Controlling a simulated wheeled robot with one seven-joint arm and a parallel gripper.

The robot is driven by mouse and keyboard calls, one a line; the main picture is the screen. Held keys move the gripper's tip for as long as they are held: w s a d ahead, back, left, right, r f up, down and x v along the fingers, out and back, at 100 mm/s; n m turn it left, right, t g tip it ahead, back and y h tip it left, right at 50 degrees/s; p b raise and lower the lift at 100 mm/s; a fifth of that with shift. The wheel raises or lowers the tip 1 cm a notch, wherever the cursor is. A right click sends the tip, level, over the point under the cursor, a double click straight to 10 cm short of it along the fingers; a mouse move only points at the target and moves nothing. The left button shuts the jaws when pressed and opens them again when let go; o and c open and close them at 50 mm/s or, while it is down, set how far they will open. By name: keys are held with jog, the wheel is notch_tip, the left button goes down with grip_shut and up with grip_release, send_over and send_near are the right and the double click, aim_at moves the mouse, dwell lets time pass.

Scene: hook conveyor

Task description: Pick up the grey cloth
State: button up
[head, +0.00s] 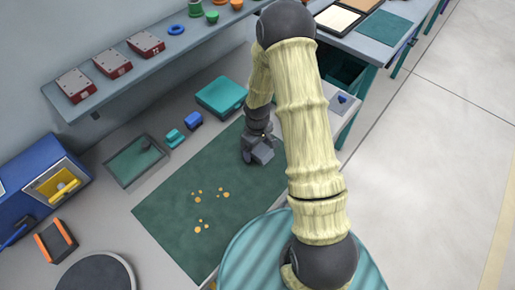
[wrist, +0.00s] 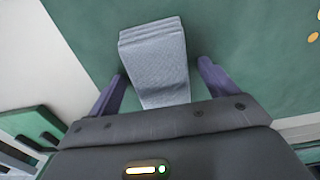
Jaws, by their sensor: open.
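The grey cloth (wrist: 160,65) is folded in layers and lies on the green mat (wrist: 230,50). In the wrist view it extends between the two purple fingers of my gripper (wrist: 157,85). The fingers stand apart, one on each side of the cloth, with a gap visible on both sides. In the head view my gripper (head: 260,150) is low over the upper right part of the green mat (head: 165,213). The cloth is hard to tell from the gripper there.
Several small orange-tan bits (head: 197,229) are scattered on the mat. A teal box (head: 221,95), a blue block (head: 193,121) and a shallow tray (head: 137,162) stand beyond it. A shelf (head: 150,65) with red-and-white boxes runs above. The mat's lower left is clear.

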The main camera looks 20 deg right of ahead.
dwell(0.4)
jog(key=c, duration=1.1)
jog(key=shift+r, duration=0.15)
notch_tip(320, 180, up, 10)
jog(key=shift+f+b, duration=0.1)
jog(key=shift+b, duration=0.8)
